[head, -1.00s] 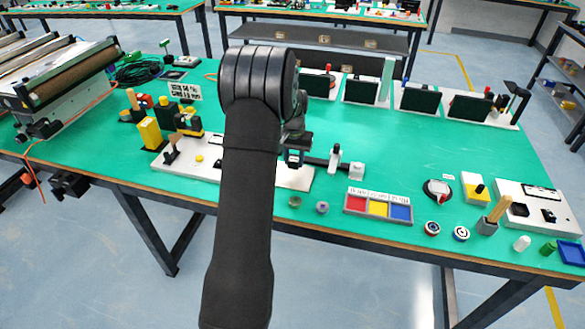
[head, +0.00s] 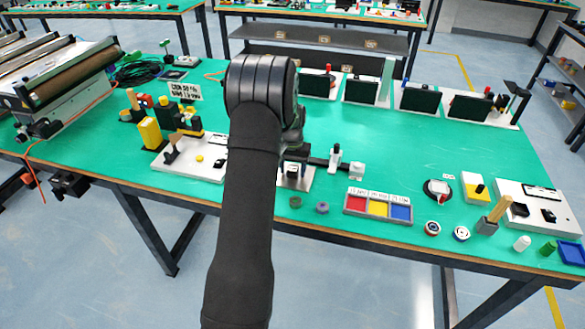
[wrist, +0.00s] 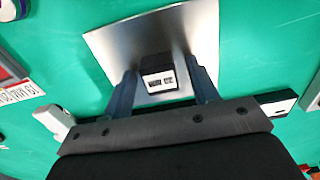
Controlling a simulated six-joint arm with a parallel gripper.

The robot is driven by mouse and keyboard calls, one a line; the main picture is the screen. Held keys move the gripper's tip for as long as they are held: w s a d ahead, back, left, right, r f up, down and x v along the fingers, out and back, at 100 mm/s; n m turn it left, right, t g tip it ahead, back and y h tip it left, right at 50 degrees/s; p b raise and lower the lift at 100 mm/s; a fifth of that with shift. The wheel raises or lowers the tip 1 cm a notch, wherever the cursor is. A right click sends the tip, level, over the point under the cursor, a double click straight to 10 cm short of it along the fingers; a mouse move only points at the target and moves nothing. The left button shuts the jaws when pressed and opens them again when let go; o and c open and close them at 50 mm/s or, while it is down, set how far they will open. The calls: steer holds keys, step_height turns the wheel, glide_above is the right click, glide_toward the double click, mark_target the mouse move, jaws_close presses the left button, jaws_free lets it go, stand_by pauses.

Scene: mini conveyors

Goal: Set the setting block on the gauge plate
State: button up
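The gauge plate (wrist: 205,35) is a bare metal sheet on the green table top, and its right part (head: 306,182) shows beside my arm in the head view. The setting block (wrist: 157,66) is a small dark block with a white label, over the plate's middle in the wrist view. It appears to stand on the plate. My gripper (wrist: 160,72) is over the plate with one finger on each side of the block. Strips of plate show between block and fingers, so it looks open. In the head view my arm hides much of this spot.
A white base with a yellow button (head: 199,158) lies left of my arm. A small white-ended fixture (head: 356,170) stands close on the right. A tray of red, yellow and blue compartments (head: 347,203) sits near the front edge.

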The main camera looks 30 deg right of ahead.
mark_target(293, 169)
steer(key=shift+r, duration=0.1)
step_height(293, 169, up, 12)
stand_by(0.5)
step_height(293, 169, down, 12)
steer(key=shift+f, duration=0.25)
steer(key=shift+r, duration=2.05)
steer(key=shift+f, duration=0.1)
